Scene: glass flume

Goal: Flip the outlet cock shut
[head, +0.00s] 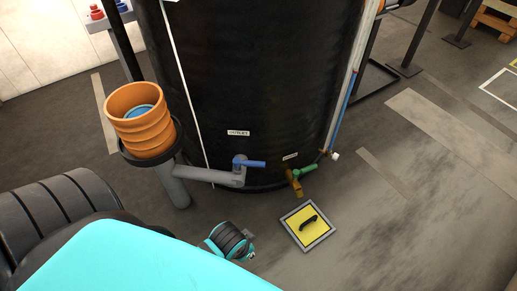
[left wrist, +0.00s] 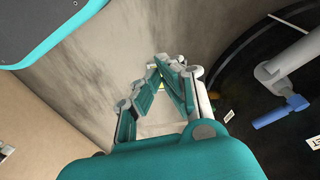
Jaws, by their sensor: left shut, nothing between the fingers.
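The outlet cock's blue lever (head: 250,163) sticks out to the right from the grey pipe (head: 205,174), low in front of the black tank (head: 250,70). An OUTLET label (head: 238,133) is above it. In the left wrist view the lever (left wrist: 280,112) and pipe (left wrist: 295,60) are at the right, clear of the fingers. My left gripper (left wrist: 167,72) is shut and empty. In the head view only part of it shows, below the lever and apart from it; my arm hides the rest. My right gripper is in neither view.
A brass valve with a green handle (head: 303,170) is right of the lever. An orange bucket (head: 143,122) stands at the left, above a grey standpipe (head: 176,190). A yellow floor hatch with a black handle (head: 295,233) lies in front. Floor to the right is open.

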